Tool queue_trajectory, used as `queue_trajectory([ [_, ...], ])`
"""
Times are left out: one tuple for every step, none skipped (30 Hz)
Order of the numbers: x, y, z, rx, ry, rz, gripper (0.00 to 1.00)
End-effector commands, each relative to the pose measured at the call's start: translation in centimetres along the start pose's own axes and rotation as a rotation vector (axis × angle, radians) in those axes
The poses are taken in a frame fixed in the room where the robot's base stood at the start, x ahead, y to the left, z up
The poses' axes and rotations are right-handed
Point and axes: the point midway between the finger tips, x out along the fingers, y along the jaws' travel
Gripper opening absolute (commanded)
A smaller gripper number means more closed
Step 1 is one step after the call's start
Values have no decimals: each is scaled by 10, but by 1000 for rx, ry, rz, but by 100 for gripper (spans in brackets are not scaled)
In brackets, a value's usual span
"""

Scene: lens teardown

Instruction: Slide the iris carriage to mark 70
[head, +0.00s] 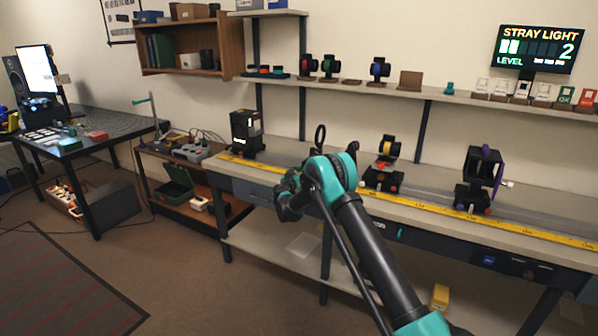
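Several carriages stand along the bench rail, and I cannot tell for sure which is the iris carriage. One has a yellow-and-black round mount (389,148) on a dark base with red knobs. One has a purple-edged square black frame (481,169) farther right. A thin dark ring (320,134) stands behind my arm, its base hidden. A yellow scale (450,208) runs along the bench front; its numbers are too small to read. My gripper (284,194) is at the bench's front edge, left of the yellow mount and apart from it. Its fingers are dark and unclear.
A black lamp housing (246,132) stands at the bench's left end. A shelf (430,95) above holds several mounts and cards. A "STRAY LIGHT" display (536,49) shows LEVEL and 2. A low cart (190,165) and black table (100,125) stand left. Floor in front is clear.

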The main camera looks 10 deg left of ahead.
Motion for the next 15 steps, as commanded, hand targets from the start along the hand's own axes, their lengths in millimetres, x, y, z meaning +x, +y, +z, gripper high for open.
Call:
queue_trajectory([
  [0,0,0,0,0,0,29],
  [0,0,0,0,0,0,25],
  [0,0,0,0,0,0,20],
  [0,0,0,0,0,0,17],
  [0,0,0,0,0,0,13],
  [0,0,0,0,0,0,8],
  [0,0,0,0,0,0,4],
  [0,0,0,0,0,0,0],
  [0,0,0,0,0,0,0],
  [0,0,0,0,0,-1,0],
  [0,0,0,0,0,-1,0],
  [0,0,0,0,0,-1,0],
  [0,0,0,0,0,-1,0],
  [0,0,0,0,0,-1,0],
  [0,-1,0,0,0,-1,0],
])
